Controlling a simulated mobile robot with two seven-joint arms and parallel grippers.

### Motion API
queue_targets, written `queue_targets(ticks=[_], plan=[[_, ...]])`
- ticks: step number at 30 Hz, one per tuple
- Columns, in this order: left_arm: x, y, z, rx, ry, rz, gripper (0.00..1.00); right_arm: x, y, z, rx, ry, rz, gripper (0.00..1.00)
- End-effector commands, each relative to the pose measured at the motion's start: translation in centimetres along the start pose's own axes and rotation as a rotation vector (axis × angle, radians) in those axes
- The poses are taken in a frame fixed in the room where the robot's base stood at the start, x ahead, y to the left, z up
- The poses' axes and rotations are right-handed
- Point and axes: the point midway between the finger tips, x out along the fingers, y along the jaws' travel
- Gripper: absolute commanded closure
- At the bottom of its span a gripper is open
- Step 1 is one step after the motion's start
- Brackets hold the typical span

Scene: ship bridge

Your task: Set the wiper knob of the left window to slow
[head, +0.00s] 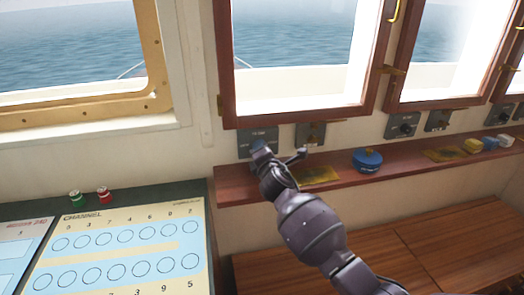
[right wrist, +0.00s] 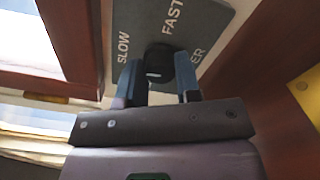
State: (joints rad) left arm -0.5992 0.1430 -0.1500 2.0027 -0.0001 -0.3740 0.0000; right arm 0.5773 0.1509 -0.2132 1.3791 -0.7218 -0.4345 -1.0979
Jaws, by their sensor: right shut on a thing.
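The grey wiper plate (head: 262,134) is on the wall under the left wooden-framed window (head: 300,117). In the right wrist view the plate (right wrist: 205,22) shows the words SLOW and FAST and the end of another word. Its black knob (right wrist: 158,60) sits between the two fingers of my right gripper (right wrist: 160,85), which is shut on it. In the head view my right gripper (head: 258,148) covers the knob. I cannot tell clearly which word the knob points at. My left gripper is not in view.
A second plate with a switch (head: 310,134) is just right of the gripper. A wooden shelf (head: 335,180) below holds a blue round tin (head: 367,160) and yellow cloths. A channel chart (head: 125,219) with green and red pieces lies at the left.

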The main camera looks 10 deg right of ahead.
Motion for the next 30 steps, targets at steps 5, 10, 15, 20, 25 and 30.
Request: queue_targets(ticks=[5,10,15,20,25,30], plan=[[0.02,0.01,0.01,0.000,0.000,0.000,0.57,-0.04,-0.14,-0.13,0.078,0.002,-0.002,0.92],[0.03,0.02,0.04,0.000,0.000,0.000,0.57,-0.04,-0.15,-0.11,0.116,0.001,-0.002,0.92],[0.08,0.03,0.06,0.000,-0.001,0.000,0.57,-0.04,-0.15,-0.10,0.129,0.001,-0.002,0.92],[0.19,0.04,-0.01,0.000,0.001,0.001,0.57,-0.04,-0.15,-0.11,0.130,0.001,-0.002,0.92],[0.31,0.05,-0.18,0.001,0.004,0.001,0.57,-0.04,-0.15,-0.11,0.129,0.001,-0.002,0.67],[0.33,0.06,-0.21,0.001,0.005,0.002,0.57,-0.03,-0.11,-0.08,0.128,0.001,-0.001,0.44]])
